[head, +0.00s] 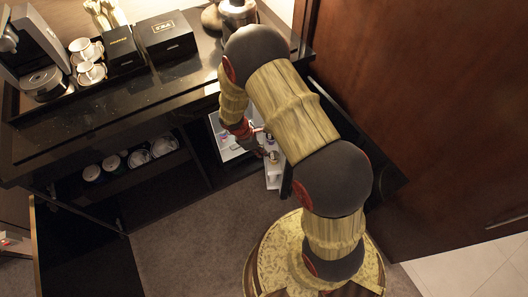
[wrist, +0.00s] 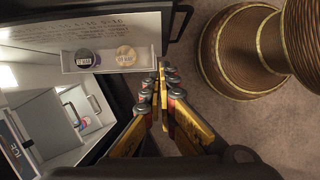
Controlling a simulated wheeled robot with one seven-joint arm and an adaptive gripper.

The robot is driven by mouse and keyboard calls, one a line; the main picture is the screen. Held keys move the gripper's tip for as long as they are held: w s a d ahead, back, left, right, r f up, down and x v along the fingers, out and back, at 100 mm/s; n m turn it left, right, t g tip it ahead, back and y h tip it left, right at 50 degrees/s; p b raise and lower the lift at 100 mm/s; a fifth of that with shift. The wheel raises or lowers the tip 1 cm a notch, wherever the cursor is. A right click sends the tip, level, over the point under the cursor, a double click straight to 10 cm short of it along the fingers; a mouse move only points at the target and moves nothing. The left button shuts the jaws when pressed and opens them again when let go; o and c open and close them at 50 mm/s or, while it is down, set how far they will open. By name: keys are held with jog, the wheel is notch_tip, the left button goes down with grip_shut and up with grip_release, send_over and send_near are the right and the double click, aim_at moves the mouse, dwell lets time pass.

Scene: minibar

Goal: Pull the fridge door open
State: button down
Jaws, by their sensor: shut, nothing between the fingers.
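The fridge door (head: 273,178) stands partly open under the counter, with its white inner side and shelf showing. In the wrist view the door (wrist: 115,28) spans the top, its shelf holding two round-topped items (wrist: 126,56). The lit white fridge interior (wrist: 52,122) is at the left; in the head view the fridge (head: 226,142) shows beside my arm. My gripper (wrist: 160,78) is shut and empty, its fingertips by the end of the door shelf. I cannot tell whether they touch it. In the head view my arm hides part of the door and gripper.
The dark counter (head: 120,105) above holds a coffee machine (head: 35,55), cups (head: 88,60) and black boxes (head: 166,35). An open shelf with cups (head: 115,162) is left of the fridge. A large brown wooden panel (head: 440,110) stands at the right. Carpet (head: 185,240) is clear in front.

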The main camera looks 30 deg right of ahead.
jog(key=s+d+f+b, duration=0.2)
jog(key=d+f+b, duration=0.1)
jog(key=d+f, duration=0.3)
jog(key=shift+s+f, duration=0.15)
jog(key=shift+s, duration=0.05)
jog(key=shift+d, duration=0.1)
